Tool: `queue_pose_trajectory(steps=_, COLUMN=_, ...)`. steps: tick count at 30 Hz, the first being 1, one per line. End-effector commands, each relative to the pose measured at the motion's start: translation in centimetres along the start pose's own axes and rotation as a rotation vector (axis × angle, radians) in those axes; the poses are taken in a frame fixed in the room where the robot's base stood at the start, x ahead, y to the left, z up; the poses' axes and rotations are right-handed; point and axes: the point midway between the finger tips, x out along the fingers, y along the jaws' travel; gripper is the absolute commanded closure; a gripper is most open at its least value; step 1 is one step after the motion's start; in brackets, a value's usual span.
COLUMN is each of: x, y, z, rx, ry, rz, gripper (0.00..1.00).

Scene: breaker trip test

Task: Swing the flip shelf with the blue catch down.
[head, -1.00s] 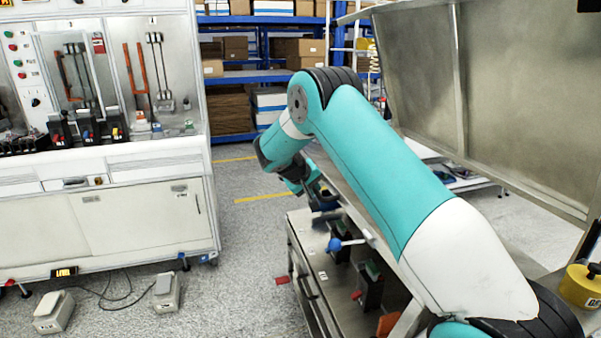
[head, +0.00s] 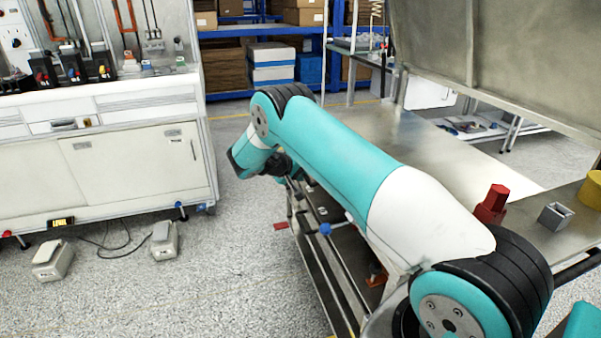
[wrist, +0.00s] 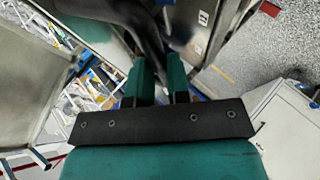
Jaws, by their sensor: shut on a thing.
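A blue ball knob (head: 325,229), seemingly the blue catch, shows at the side of the metal cart, below my arm. I cannot clearly make out which panel beside it is the flip shelf, as my arm covers much of that side. My gripper is mostly hidden behind my arm in the head view, near the cart's far left corner. In the wrist view my gripper (wrist: 158,75) has its two teal fingers close together around a dark, blurred part (wrist: 152,42). I cannot tell whether that part belongs to the flip shelf.
The cart's metal top (head: 440,155) holds a red block (head: 492,204), a small grey box (head: 555,216) and a yellow can (head: 590,190). A large metal panel (head: 480,40) stands behind it.

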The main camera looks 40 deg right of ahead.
Motion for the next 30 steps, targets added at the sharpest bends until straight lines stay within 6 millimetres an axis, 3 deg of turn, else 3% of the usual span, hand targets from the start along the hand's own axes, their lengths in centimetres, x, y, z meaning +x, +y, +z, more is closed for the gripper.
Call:
queue_pose_trajectory(steps=1, x=0.51, y=-1.17, z=0.63, rx=-0.015, ry=-0.009, rz=-0.018, gripper=1.0)
queue_pose_trajectory(steps=9, x=0.53, y=-1.35, z=0.75, rx=-0.017, ry=-0.011, rz=-0.019, gripper=1.0)
queue_pose_trajectory(steps=10, x=0.53, y=-1.36, z=0.76, rx=-0.017, ry=-0.011, rz=-0.019, gripper=0.76)
queue_pose_trajectory(steps=12, x=0.53, y=-1.38, z=0.75, rx=-0.018, ry=-0.01, rz=-0.019, gripper=0.6)
queue_pose_trajectory(steps=13, x=0.53, y=-1.37, z=0.73, rx=-0.018, ry=-0.01, rz=-0.019, gripper=0.58)
queue_pose_trajectory(steps=30, x=0.31, y=-0.83, z=0.37, rx=-0.011, ry=-0.004, rz=-0.014, gripper=0.58)
